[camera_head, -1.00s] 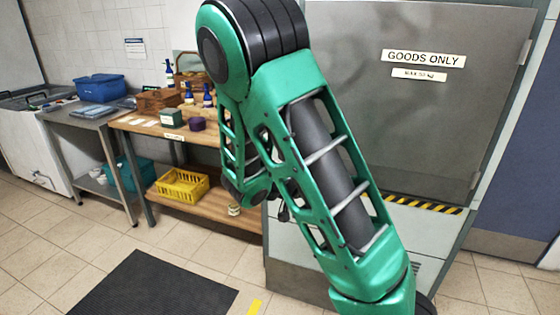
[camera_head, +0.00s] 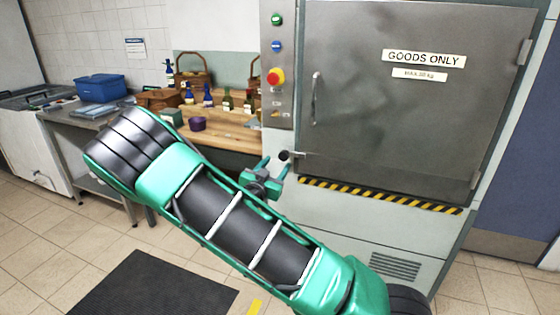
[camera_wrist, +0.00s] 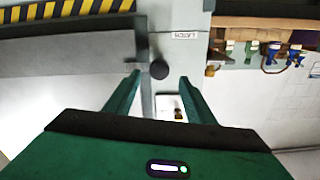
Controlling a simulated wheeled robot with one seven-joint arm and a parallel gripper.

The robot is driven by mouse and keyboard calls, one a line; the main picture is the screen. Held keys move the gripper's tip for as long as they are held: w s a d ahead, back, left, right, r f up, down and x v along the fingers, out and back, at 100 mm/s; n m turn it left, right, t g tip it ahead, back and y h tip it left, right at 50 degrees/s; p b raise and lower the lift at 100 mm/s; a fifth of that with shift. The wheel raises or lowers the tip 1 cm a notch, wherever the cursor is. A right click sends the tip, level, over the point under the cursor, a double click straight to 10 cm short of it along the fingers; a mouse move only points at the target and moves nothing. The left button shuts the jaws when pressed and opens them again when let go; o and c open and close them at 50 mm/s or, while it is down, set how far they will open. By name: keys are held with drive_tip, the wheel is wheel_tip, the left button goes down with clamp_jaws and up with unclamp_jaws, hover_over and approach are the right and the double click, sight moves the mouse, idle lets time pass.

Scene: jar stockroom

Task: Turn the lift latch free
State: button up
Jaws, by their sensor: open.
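The lift latch is a black round knob (camera_head: 284,155) on a short metal bar at the lower left edge of the grey lift door (camera_head: 400,110). The knob (camera_wrist: 158,70) also shows in the wrist view, close to a "LATCH" label (camera_wrist: 186,35). My gripper (camera_head: 275,167) is open and empty, just in front of and below the knob. In the wrist view its two green fingers (camera_wrist: 160,79) stand either side of the knob, which appears at or slightly past their tips. I cannot tell the exact depth gap. The door is shut.
A control panel (camera_head: 278,65) with a red emergency button (camera_head: 275,77) stands above the latch. A vertical door handle (camera_head: 316,98) is to its right. A striped yellow-black strip (camera_head: 380,196) runs below the door. A wooden bench (camera_head: 228,130) with bottles and baskets stands left.

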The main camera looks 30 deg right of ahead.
sight(282, 157)
drive_tip(key=x, duration=0.6)
clamp_jaws()
drive_tip(key=shift+a, duration=0.1)
